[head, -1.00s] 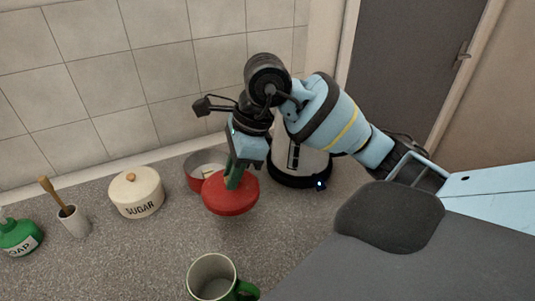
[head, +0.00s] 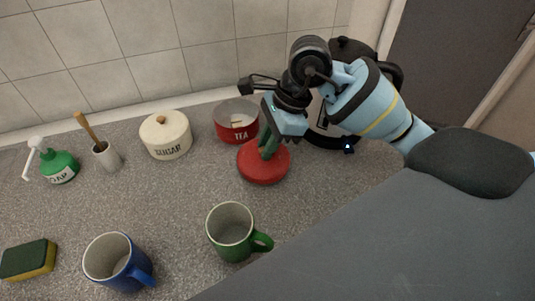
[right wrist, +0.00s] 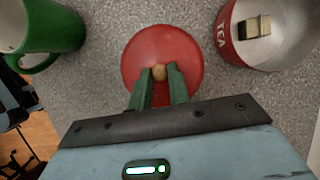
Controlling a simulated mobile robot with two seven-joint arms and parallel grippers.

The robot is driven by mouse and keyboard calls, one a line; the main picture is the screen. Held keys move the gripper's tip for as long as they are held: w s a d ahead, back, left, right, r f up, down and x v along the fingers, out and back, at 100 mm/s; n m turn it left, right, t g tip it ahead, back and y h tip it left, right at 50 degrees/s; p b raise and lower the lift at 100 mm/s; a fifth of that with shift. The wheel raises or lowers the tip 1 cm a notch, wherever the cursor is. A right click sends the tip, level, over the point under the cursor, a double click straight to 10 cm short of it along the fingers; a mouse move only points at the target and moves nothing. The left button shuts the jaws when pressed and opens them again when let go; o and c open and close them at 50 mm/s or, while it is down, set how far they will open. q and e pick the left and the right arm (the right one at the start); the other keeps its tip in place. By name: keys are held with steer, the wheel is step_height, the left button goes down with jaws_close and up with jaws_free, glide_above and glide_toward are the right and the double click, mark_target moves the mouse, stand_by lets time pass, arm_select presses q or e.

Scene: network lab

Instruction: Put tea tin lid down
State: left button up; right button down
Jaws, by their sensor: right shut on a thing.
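The red tea tin lid (head: 263,165) is in front of the open red tea tin (head: 237,124) in the head view, low over or on the counter; I cannot tell if it touches. My right gripper (head: 268,146) is shut on the lid's knob from above. In the right wrist view the round lid (right wrist: 140,55) shows with its wooden knob (right wrist: 159,72) between the green fingers (right wrist: 160,78). The tin (right wrist: 229,45) is beside it on the right, with something pale inside. My left gripper is not in view.
A green mug (head: 231,232) stands in front of the lid, and a blue mug (head: 112,262) and sponge (head: 28,260) are at front left. The sugar pot (head: 166,136) is left of the tin. A kettle (head: 326,124) stands behind my right arm. Counter between lid and sugar pot is clear.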

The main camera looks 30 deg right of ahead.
steer(key=shift+f, duration=1.9)
steer(key=shift+f, duration=0.15)
steer(key=c, duration=1.3)
jaws_free()
steer(key=v, duration=1.2)
